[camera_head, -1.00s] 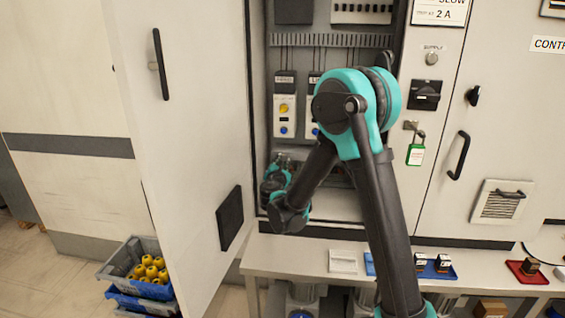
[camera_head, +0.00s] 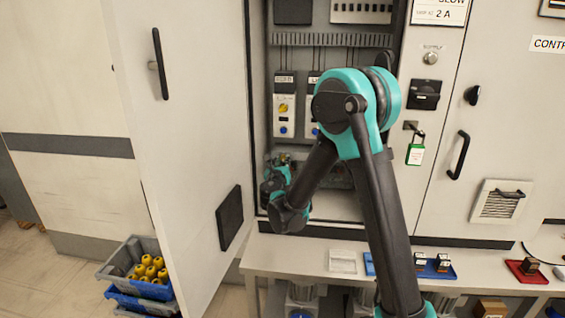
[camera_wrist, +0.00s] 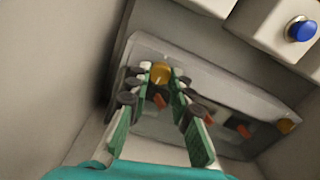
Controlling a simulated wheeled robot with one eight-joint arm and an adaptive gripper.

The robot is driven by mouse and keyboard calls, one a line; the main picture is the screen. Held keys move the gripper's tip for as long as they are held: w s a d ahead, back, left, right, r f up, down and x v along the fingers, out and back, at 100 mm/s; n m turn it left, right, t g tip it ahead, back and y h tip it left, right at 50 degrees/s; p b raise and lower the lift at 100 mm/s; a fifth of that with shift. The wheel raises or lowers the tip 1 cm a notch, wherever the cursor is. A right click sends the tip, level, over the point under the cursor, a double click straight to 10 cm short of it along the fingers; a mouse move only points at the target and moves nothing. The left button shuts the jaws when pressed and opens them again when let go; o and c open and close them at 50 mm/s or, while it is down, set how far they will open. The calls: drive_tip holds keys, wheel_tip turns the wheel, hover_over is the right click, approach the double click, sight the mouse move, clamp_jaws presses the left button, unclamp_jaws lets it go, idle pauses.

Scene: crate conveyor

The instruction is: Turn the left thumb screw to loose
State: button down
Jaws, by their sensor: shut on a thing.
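The left thumb screw (camera_wrist: 160,70) is a brass-yellow knob at the upper left end of a grey panel (camera_wrist: 225,97) in the wrist view. My gripper (camera_wrist: 162,77) has one fingertip on each side of it and is shut on it. The fingertips cover part of its sides. There the screw is too small and hidden to make out.
The open cabinet door (camera_head: 190,130) stands to the left of my arm. Modules with blue buttons (camera_head: 284,113) sit above the gripper. A bench (camera_head: 300,259) runs below the cabinet, and a crate of yellow parts (camera_head: 118,262) is on the floor at left.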

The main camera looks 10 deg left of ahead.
idle(0.4)
drive_tip(key=c, duration=1.3)
unclamp_jaws()
drive_tip(key=shift+c, duration=0.2)
drive_tip(key=s, duration=1.2)
drive_tip(key=shift+a, duration=0.2)
